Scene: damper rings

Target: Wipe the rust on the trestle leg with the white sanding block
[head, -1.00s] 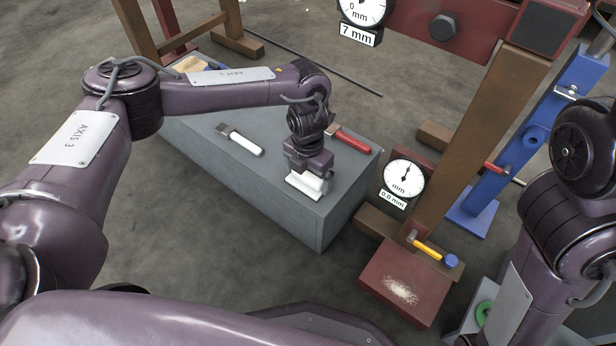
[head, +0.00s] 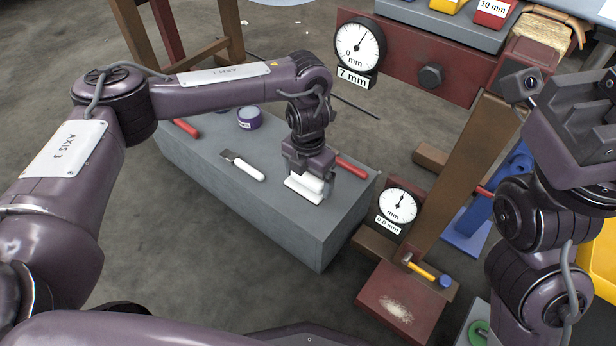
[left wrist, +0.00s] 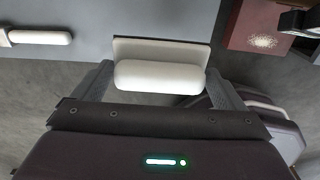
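The white sanding block (head: 304,188), with a rounded white handle on a flat base, is in my left gripper (head: 310,172), above the right end of the grey bench. In the left wrist view the block (left wrist: 160,76) sits between the two fingers, which meet the handle's ends. The brown trestle leg (head: 458,165) slants down right of the bench. A pale speckled patch shows on the dark red block (head: 378,295) near its foot; I cannot make out separate rust on the leg. My right gripper (head: 578,100) is raised at the right edge; its jaw gap is unclear.
The grey bench (head: 290,235) carries a white-handled scraper (head: 243,167), a red-handled tool (head: 350,166) and a purple tin (head: 249,117). A dial gauge (head: 398,208) and a yellow-handled hammer (head: 425,270) are near the leg's foot. Floor in front of the bench is clear.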

